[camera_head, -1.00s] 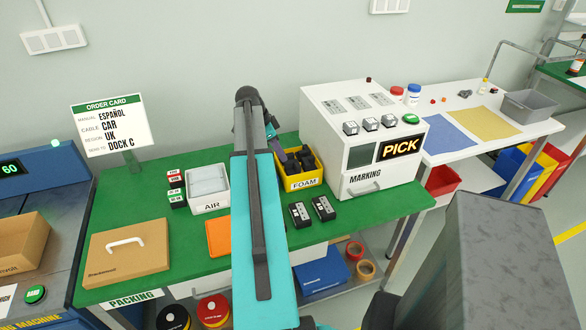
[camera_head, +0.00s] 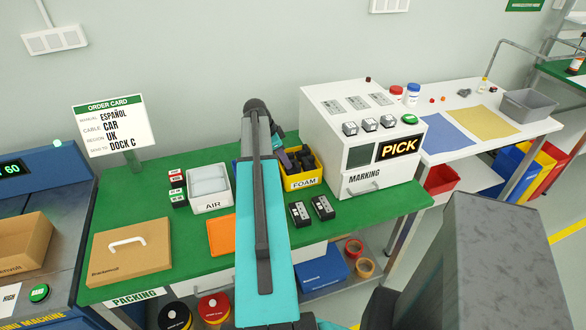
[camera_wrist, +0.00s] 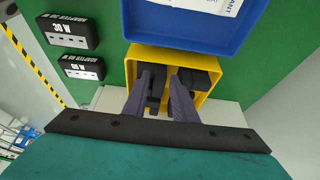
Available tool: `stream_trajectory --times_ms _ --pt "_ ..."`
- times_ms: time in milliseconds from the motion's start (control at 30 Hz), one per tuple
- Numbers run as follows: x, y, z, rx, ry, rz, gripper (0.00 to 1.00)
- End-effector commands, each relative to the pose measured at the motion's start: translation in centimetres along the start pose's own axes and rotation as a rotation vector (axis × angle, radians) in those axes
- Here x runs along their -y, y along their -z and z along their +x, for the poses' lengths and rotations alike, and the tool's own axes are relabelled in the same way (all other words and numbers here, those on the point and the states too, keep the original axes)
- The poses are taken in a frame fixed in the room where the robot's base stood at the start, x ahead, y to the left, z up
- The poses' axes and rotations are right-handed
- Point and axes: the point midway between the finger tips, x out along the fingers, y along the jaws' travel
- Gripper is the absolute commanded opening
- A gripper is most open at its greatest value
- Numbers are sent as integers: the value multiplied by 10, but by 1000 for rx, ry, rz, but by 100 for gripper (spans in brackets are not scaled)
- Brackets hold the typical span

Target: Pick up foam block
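The yellow FOAM bin (camera_head: 303,183) stands at the back of the green packing table, left of the marking machine. It holds several dark foam blocks (camera_head: 307,158). In the wrist view the yellow bin (camera_wrist: 163,52) and its dark foam blocks (camera_wrist: 205,80) lie beyond my fingers. My gripper (camera_wrist: 161,80) points into the bin with its two purple-grey fingers apart. A dark block shows between and behind the fingers, and I cannot tell whether they touch it. In the head view my arm hides the bin's left part.
The white AIR bin (camera_head: 211,203) is left of my arm. Two black adapters (camera_head: 300,214) lie in front of the FOAM bin. The white marking machine (camera_head: 337,118) stands close on the right. A blue bin (camera_wrist: 195,28) is beside the yellow one in the wrist view.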

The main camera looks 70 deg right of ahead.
Motion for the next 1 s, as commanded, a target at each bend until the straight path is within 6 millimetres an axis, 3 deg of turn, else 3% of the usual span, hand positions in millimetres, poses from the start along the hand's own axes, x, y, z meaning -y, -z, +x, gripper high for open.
stream_trajectory --times_ms 167,300,333,1000 --pt "0 0 0 0 0 0 25" --pt "0 0 0 0 0 0 1" --pt "0 0 0 0 0 0 0" --pt "1 4 -9 -1 2 1 0"
